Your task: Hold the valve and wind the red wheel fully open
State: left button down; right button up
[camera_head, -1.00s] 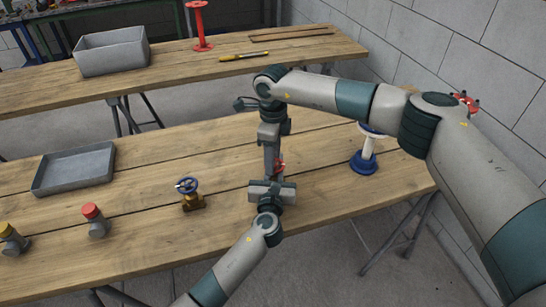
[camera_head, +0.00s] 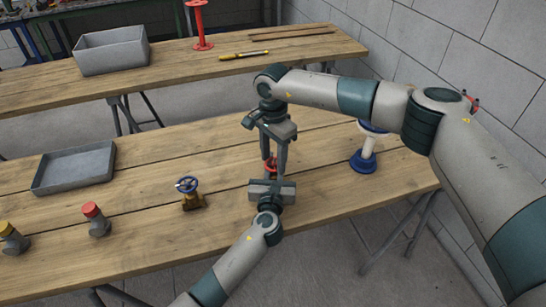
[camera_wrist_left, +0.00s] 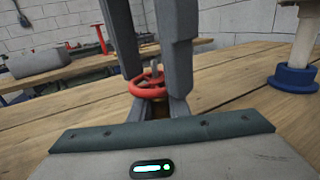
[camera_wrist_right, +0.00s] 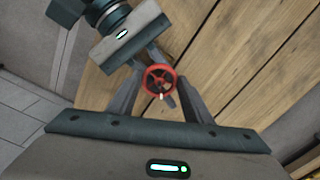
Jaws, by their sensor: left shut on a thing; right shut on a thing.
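The red wheel (camera_head: 271,165) sits on a small brass valve on the near bench, mostly hidden in the head view by my grippers. In the left wrist view the wheel (camera_wrist_left: 148,86) shows above the brass valve body (camera_wrist_left: 157,108). My left gripper (camera_head: 271,180) reaches in from the near side, shut on the valve body below the wheel. My right gripper (camera_head: 273,168) points down from above, its fingers on either side of the wheel and shut on it. In the right wrist view the spoked wheel (camera_wrist_right: 159,79) lies between the right fingertips (camera_wrist_right: 160,88).
A blue-wheeled valve (camera_head: 188,192), a red-capped fitting (camera_head: 97,220), a yellow-capped fitting (camera_head: 12,238) and a grey tray (camera_head: 73,168) stand to the left. A white and blue stand (camera_head: 366,153) is close on the right. The far bench holds a grey box (camera_head: 110,52).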

aim_at(275, 164)
pick_arm(q)
jog(key=shift+f, duration=0.1)
pick_arm(e)
jog(key=n, duration=0.4)
jog(key=shift+w+d+n, duration=0.1)
jog(key=shift+d+n, duration=0.1)
jog(key=shift+n, duration=0.1)
jog(key=n, duration=0.5)
jog(key=shift+d, duration=0.15)
jog(key=o, duration=1.1)
notch_tip(275, 164, up, 12)
jog(key=shift+r, duration=0.1)
